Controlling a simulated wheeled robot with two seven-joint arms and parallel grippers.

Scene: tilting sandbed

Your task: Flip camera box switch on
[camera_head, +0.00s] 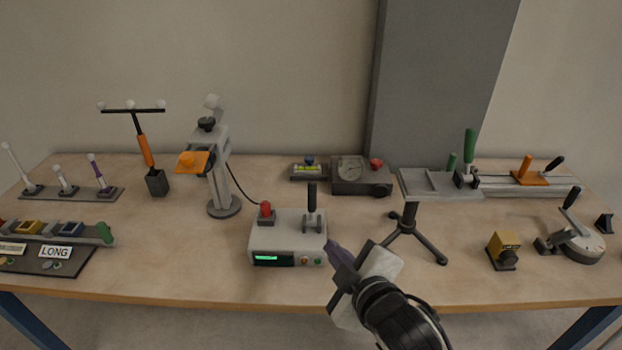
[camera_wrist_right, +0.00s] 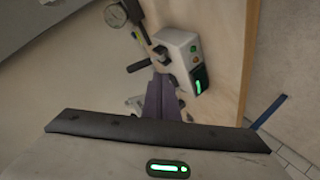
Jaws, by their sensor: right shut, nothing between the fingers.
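The camera box (camera_head: 288,226) is a pale box near the middle of the table, with a lit green display on its front. A lever switch with a black handle (camera_head: 312,196) stands roughly upright on its top right, and a red knob (camera_head: 266,209) sits top left. In the right wrist view the box (camera_wrist_right: 180,50) and the black handle (camera_wrist_right: 139,66) lie just beyond my fingers. My right gripper (camera_head: 333,247) is shut and empty, with purple fingertips beside the box's right front side; contact is unclear. Its fingers also show in the wrist view (camera_wrist_right: 161,97). My left gripper is out of view.
A camera stand (camera_head: 223,207) with an orange plate is left of the box, with a black cable running toward the box. A tripod (camera_head: 408,230) stands right of it, and a gauge box (camera_head: 360,176) behind. A yellow block (camera_head: 503,249) is farther right.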

